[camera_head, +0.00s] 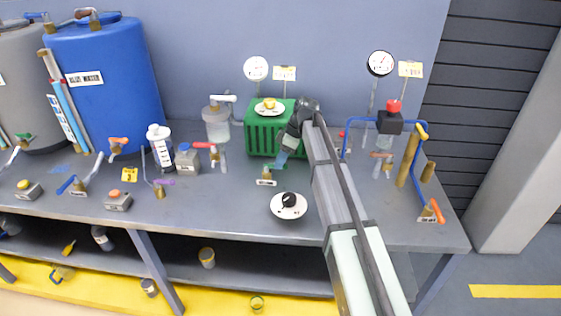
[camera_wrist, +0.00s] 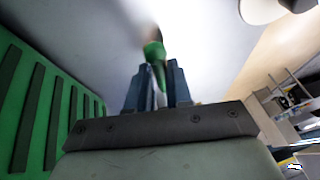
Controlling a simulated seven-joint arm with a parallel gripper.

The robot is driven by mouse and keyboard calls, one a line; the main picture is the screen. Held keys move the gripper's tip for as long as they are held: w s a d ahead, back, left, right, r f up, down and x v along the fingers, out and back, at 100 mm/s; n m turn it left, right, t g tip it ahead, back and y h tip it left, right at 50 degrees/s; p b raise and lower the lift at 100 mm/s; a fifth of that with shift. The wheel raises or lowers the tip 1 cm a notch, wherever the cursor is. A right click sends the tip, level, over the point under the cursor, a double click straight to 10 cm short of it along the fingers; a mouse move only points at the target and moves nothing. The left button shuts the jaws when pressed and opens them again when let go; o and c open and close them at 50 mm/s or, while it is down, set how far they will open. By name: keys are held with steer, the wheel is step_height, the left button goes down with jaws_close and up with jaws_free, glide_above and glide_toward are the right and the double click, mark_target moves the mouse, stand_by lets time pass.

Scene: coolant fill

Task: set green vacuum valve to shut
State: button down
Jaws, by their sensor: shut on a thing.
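The green vacuum valve (camera_head: 268,177) stands on the grey bench, in front of the green ribbed box (camera_head: 262,130). Its label plate and part of its green handle show below my gripper (camera_head: 283,158). In the wrist view, the green handle (camera_wrist: 154,52) lies between the blue-grey fingers of my gripper (camera_wrist: 157,88), which are shut on it. The handle's far end is blurred. The handle's exact angle and the valve body are partly hidden by my gripper and the steep view.
A black knob on a white dial (camera_head: 289,205) sits just in front of the valve. A red-handled valve (camera_head: 205,145) is to the left. A blue pipe frame (camera_head: 418,150) with a red button (camera_head: 393,106) stands to the right. Bare bench lies left of the dial.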

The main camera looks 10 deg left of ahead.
stand_by(0.4)
steer(key=c, duration=1)
jaws_free()
steer(key=shift+c, duration=0.2)
steer(key=v, duration=1.3)
steer(key=shift+d+r, duration=0.25)
steer(key=shift+r, duration=0.1)
steer(key=shift+w, duration=0.1)
